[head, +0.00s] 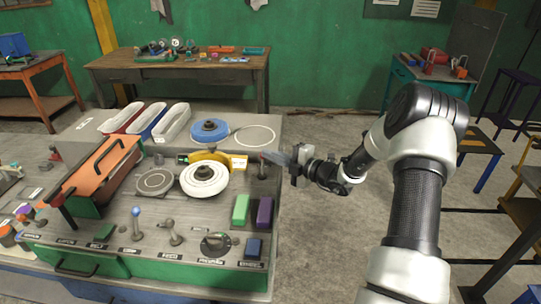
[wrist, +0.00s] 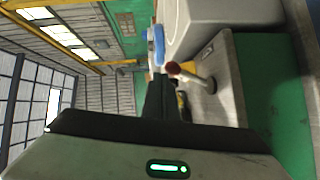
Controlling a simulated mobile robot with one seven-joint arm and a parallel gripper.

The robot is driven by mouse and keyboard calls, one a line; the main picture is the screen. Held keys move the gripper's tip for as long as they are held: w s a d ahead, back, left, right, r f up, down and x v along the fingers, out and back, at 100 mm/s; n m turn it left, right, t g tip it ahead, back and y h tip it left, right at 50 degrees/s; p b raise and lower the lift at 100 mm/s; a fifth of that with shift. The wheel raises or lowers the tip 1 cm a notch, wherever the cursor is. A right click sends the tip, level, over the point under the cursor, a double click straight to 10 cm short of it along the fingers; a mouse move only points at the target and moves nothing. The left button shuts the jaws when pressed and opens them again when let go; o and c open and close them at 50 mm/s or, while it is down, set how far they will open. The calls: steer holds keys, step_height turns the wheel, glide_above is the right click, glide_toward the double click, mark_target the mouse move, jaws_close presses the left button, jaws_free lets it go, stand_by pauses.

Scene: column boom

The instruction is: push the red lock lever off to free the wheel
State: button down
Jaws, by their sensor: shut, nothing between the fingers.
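My gripper (head: 277,158) is at the right edge of the workbench panel, reaching in from the right. It is shut and empty. Its dark fingers also show in the wrist view (wrist: 160,98), pointing up the picture. A lever with a dark red knob (wrist: 173,68) on a pale stem is just beyond and right of the fingertips in the wrist view. In the head view the lever (head: 262,170) stands at the panel's right side, close to the fingertips. I cannot tell whether they touch. A white wheel (head: 204,179) lies on the panel left of the lever, beside a yellow part (head: 212,157).
A green block (head: 241,209) and a purple block (head: 264,212) stand on the panel in front of the lever. A blue disc (head: 210,131) and several long trays (head: 148,121) are at the back. Open floor lies right of the bench.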

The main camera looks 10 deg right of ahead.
steer(key=shift+w+d, duration=0.2)
steer(key=shift+w, duration=0.1)
stand_by(0.5)
